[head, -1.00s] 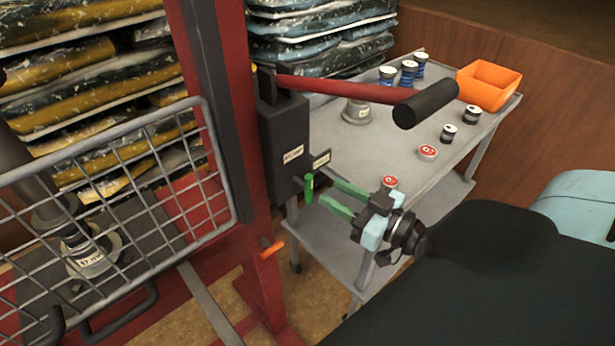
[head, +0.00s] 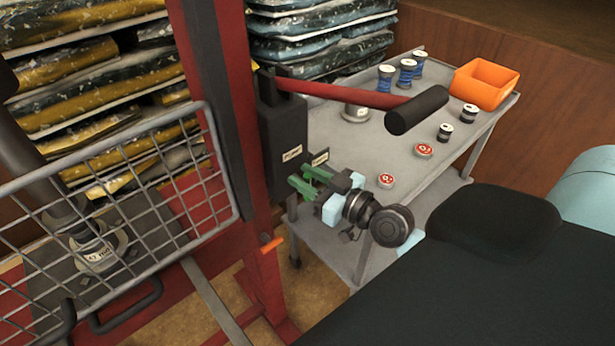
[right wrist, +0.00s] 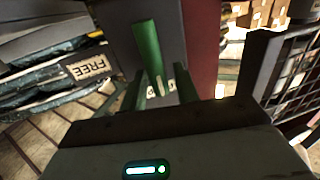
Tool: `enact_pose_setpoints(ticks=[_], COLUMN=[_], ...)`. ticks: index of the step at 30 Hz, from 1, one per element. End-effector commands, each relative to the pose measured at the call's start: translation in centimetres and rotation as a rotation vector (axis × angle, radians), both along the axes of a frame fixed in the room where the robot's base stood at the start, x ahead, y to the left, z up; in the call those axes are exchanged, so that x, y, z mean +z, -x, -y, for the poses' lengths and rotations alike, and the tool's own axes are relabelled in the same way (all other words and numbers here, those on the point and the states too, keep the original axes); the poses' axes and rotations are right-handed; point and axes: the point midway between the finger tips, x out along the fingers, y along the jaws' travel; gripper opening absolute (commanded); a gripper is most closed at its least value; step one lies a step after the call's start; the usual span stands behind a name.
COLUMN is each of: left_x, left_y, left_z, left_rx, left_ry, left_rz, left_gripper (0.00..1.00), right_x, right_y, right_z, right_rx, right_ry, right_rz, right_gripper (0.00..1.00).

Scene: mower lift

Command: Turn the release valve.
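The release valve is a green handle (right wrist: 147,42) on the dark pump box (head: 282,135) of the red lift. In the right wrist view it stands between the two green fingers of my right gripper (right wrist: 160,88). The fingers are apart on either side of it, and I cannot tell whether one touches it. In the head view my right gripper (head: 309,181) is at the valve, just below the box's labels, and its fingers largely hide the handle. My left gripper is not in view.
A red lever with a black grip (head: 416,110) reaches out above my right gripper. A grey cart (head: 385,150) behind it carries cans, red-topped tins and an orange bin (head: 486,83).

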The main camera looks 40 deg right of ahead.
Motion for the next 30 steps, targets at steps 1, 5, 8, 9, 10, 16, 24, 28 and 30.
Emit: enact_pose_setpoints(ticks=[1,5,8,9,10,16,24,28,30], left_x=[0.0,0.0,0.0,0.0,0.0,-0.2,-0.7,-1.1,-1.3], left_y=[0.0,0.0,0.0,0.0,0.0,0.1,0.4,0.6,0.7], left_z=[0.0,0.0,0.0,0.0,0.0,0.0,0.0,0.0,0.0], left_rx=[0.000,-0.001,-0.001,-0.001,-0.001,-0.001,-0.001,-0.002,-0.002], left_ry=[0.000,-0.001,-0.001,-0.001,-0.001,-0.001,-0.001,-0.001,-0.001], left_rz=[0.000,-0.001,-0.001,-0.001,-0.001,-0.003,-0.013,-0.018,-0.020], left_gripper=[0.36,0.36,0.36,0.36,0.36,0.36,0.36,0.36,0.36], right_x=[0.0,0.0,0.0,0.0,0.0,0.0,-0.2,-0.3,-0.4], right_y=[0.0,0.0,0.0,0.0,0.0,0.0,0.0,0.0,0.0], right_z=[0.0,0.0,0.0,0.0,0.0,0.1,0.5,0.7,0.9], right_rx=[0.000,0.000,0.000,0.000,0.000,0.001,0.001,0.001,0.001], right_ry=[0.000,0.000,0.000,0.000,0.000,-0.025,-0.166,-0.276,-0.343], right_rz=[0.000,0.000,0.000,0.000,0.000,-0.003,-0.015,-0.023,-0.029], right_gripper=[0.24,0.07,0.00,0.00,0.00,0.00,0.00,0.00,0.00])
